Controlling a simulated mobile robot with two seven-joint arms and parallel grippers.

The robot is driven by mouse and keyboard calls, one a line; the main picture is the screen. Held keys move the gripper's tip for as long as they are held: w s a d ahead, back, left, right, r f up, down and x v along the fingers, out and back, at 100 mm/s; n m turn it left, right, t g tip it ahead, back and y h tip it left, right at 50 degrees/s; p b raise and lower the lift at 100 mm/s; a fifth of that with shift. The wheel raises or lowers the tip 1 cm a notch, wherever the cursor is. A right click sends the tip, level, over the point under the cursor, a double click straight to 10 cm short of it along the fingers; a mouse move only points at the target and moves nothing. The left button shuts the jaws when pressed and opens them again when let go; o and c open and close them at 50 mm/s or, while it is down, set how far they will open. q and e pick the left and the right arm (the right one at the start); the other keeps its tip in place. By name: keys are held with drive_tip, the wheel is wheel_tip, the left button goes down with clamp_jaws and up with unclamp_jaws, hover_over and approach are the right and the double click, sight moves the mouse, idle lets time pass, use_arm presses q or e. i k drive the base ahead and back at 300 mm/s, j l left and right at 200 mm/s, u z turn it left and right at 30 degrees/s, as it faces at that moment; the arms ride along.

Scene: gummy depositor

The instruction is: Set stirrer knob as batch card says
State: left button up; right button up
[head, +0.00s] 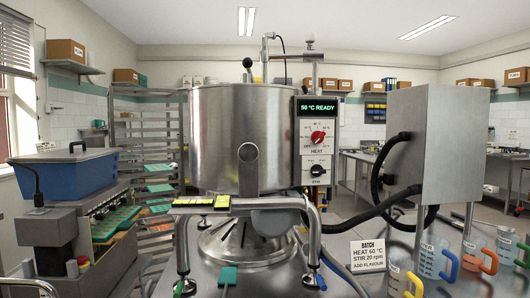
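The stirrer knob (318,171) is a small black dial above the word STIR, low on the white control panel (308,157) at the right of the steel kettle (215,140). Its scale marks are too small to read, and I cannot tell its exact setting. The red heat knob (318,137) is above it. The green display (317,107) on top seems to read 50 °C READY. The batch card (368,256) stands at the lower right and shows STIR 20 rpm, a heat value that looks like 60 °C, and ADD FLAVOUR. Neither of my grippers is in view.
A grey box (445,130) with black hoses stands right of the panel. Several measuring jugs (433,258) with coloured handles stand at the lower right. A curved steel pipe (314,240) runs below the panel. A blue tub (66,175) stands on a machine at left.

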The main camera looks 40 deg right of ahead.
sight(317, 170)
drive_tip(key=z, duration=1.45)
